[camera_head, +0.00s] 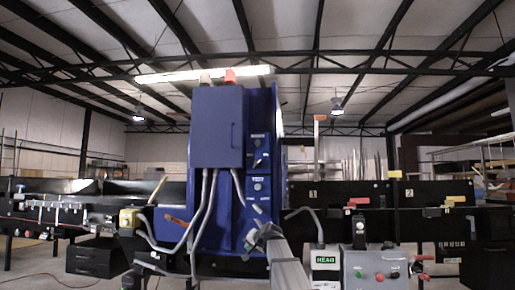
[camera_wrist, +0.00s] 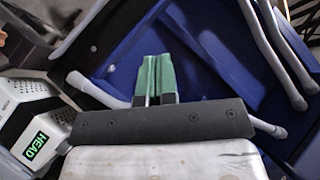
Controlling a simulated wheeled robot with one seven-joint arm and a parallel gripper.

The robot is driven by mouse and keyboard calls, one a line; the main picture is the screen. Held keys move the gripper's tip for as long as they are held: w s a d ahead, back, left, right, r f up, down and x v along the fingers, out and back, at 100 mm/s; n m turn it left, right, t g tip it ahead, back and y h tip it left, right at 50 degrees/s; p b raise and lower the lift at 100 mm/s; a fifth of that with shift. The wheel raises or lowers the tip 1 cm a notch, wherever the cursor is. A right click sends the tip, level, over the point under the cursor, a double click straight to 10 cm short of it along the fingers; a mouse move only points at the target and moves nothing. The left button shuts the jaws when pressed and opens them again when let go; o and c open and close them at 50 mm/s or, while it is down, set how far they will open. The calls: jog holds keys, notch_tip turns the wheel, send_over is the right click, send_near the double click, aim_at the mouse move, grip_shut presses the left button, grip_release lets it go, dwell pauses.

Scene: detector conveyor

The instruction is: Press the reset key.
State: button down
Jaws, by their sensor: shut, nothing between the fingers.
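A tall blue machine (camera_head: 202,130) stands in the centre of the head view, and its blue body also fills much of the wrist view (camera_wrist: 215,50). Its narrow front panel carries an upper round control (camera_head: 258,157) and a lower one (camera_head: 258,186) beneath a label that seems to read TEST. I cannot read a reset label, so I cannot tell which control is the reset key. My gripper (camera_head: 258,236) is before the lower part of that panel, below both controls. In the wrist view its green-tipped fingers (camera_wrist: 157,75) are together and empty; contact with the machine cannot be told.
Grey cables (camera_head: 205,205) hang down the machine's front. A unit marked HEAD (camera_head: 325,262) and a grey control box (camera_head: 372,270) with coloured buttons stand to the right. Dark conveyor sections (camera_head: 340,193) extend sideways. A yellow-grey box (camera_head: 130,218) sits left of the machine.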

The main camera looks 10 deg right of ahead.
aim_at(257, 143)
notch_tip(257, 143, up, 47)
jog(key=s+d+m+t+y, duration=0.1)
jog(key=s+m+t+y, duration=0.1)
jog(key=t, duration=0.5)
jog(key=shift+s+d+f+y, duration=0.2)
jog(key=shift+s+y, duration=0.1)
jog(key=shift+y, duration=0.4)
jog(key=shift+w, duration=0.1)
jog(key=shift+w+d, duration=0.45)
jog(key=shift+w, duration=0.95)
jog(key=shift+w+d, duration=0.4)
jog(key=shift+w, duration=0.95)
jog(key=shift+w+d, duration=0.45)
jog(key=shift+w, duration=0.95)
jog(key=shift+w+d, duration=0.15)
jog(key=shift+w, duration=0.25)
